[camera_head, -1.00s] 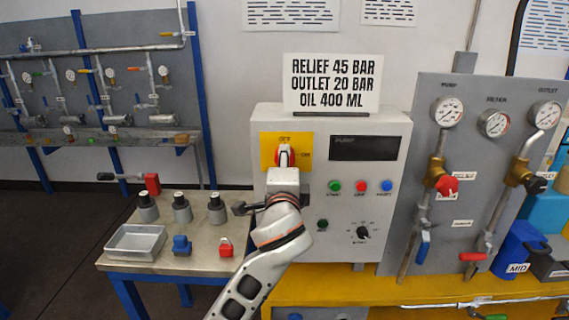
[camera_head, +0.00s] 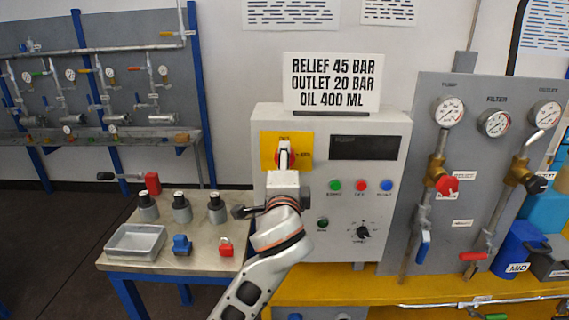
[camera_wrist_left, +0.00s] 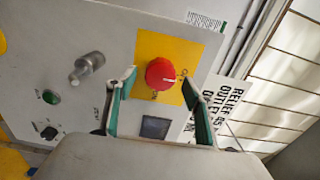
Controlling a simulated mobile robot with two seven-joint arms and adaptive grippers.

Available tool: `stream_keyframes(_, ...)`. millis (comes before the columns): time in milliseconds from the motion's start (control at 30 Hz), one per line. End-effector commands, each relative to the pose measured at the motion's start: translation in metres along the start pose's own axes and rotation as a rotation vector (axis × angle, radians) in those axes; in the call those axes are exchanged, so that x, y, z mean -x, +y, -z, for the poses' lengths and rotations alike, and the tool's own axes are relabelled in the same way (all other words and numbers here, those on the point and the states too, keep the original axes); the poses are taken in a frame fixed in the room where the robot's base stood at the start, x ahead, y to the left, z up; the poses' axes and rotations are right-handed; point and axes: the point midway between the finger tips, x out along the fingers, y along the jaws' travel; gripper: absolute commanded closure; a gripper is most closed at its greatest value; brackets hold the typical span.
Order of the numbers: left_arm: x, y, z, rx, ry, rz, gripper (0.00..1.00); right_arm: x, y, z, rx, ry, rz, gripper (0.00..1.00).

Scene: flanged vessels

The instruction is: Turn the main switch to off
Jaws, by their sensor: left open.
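The main switch (camera_head: 284,151) is a red round knob on a yellow plate at the upper left of the grey control panel. Its handle looks about upright in the head view, partly hidden by my gripper. In the left wrist view the red knob (camera_wrist_left: 161,73) shows between and beyond the fingers. My left gripper (camera_head: 283,172) is in front of the switch, just below it in the head view. In the left wrist view the left gripper (camera_wrist_left: 160,82) is open, one green-padded finger on each side of the knob, with visible gaps. Contact cannot be told. My right gripper is not in view.
The grey panel (camera_head: 390,215) carries a dark display (camera_head: 363,148), several coloured buttons and a black selector (camera_head: 363,232). A sign (camera_head: 332,82) stands on top. A small table (camera_head: 205,262) with vessels is at left; a board with gauges and valves (camera_head: 483,90) is at right.

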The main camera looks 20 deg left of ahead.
Motion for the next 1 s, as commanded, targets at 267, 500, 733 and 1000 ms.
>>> stream_keyframes(267,0.055,0.001,0.0,0.004,0.002,-0.003,0.48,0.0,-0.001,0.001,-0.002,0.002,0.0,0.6)
stream_keyframes(500,0.095,0.001,0.0,0.002,0.001,-0.002,0.48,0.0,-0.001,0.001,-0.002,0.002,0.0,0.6)
stream_keyframes(733,0.109,0.0,-0.001,0.001,-0.001,-0.001,0.48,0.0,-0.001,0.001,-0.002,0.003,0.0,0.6)
stream_keyframes(1000,0.11,0.0,0.0,0.0,-0.001,-0.001,0.48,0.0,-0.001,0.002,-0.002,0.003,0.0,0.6)
